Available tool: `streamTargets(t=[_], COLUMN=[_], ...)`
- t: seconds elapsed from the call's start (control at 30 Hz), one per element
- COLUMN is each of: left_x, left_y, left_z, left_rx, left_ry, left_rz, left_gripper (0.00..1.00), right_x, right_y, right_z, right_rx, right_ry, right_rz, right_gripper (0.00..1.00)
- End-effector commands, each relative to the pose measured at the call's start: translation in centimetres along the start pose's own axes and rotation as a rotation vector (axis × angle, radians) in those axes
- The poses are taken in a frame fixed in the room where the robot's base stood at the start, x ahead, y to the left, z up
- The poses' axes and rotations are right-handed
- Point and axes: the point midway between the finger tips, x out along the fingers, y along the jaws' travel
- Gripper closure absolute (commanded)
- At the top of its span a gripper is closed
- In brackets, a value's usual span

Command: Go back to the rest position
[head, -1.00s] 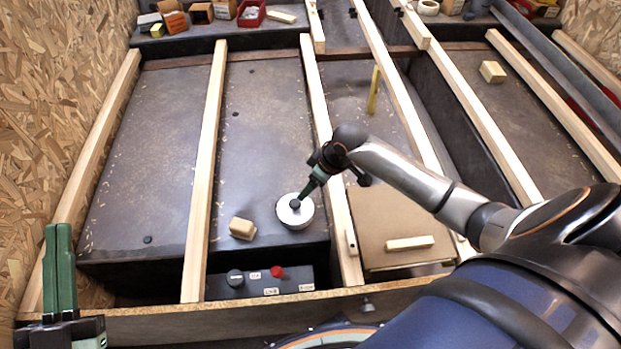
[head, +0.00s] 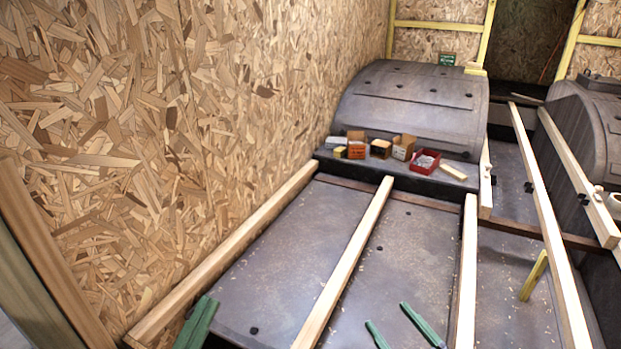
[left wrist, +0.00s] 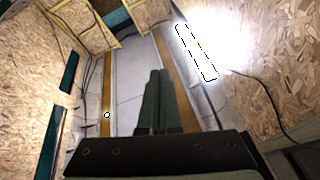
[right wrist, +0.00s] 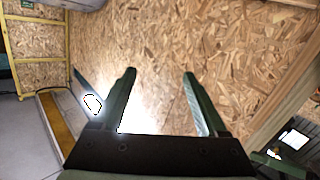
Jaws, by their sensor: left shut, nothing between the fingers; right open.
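My left gripper (head: 198,320) shows at the bottom of the head view, its green fingers together, near the board wall and the left wooden batten. In the left wrist view its fingers (left wrist: 157,78) are pressed side by side with nothing between them. My right gripper (head: 389,312) shows at the bottom centre of the head view, with two green fingers apart over the dark floor panel. In the right wrist view its fingers (right wrist: 159,75) are spread and empty, with board wall behind them. The rest of both arms is hidden below the head view.
A chipboard wall (head: 220,110) fills the left. Wooden battens (head: 345,262) run across the dark floor (head: 285,260). A dark wheel arch (head: 415,100) stands at the back, with small boxes (head: 357,145) and a red tray (head: 425,161) before it. A yellow stick (head: 534,276) stands right.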

Motion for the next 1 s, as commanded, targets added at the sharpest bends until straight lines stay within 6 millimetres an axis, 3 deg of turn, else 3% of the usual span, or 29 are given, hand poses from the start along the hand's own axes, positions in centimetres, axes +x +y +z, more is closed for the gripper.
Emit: streamTargets(t=[0.1,0.33,0.67,0.87,1.0], left_x=[0.0,0.1,0.1,-2.2,-4.8], left_y=[0.0,-0.1,-0.8,-0.6,0.0], left_z=[0.0,-0.1,3.5,5.9,7.0], left_rx=[0.000,-0.001,-0.095,-0.168,-0.221], left_ry=[0.000,-0.006,-0.350,-0.603,-0.782], left_rz=[0.000,0.000,-0.011,-0.016,-0.017], left_gripper=[1.00,1.00,1.00,1.00,1.00], right_x=[-2.8,-8.6,-6.6,-7.4,-9.0], right_y=[-0.6,-1.1,0.1,-0.1,-0.7], right_z=[-5.2,-13.5,-10.0,-6.7,-4.5], right_rx=[-0.021,-0.094,0.021,0.107,0.168], right_ry=[0.198,0.498,0.145,-0.105,-0.281], right_rz=[0.046,0.116,0.111,0.106,0.099], right_gripper=[0.25,0.25,0.25,0.25,0.25])
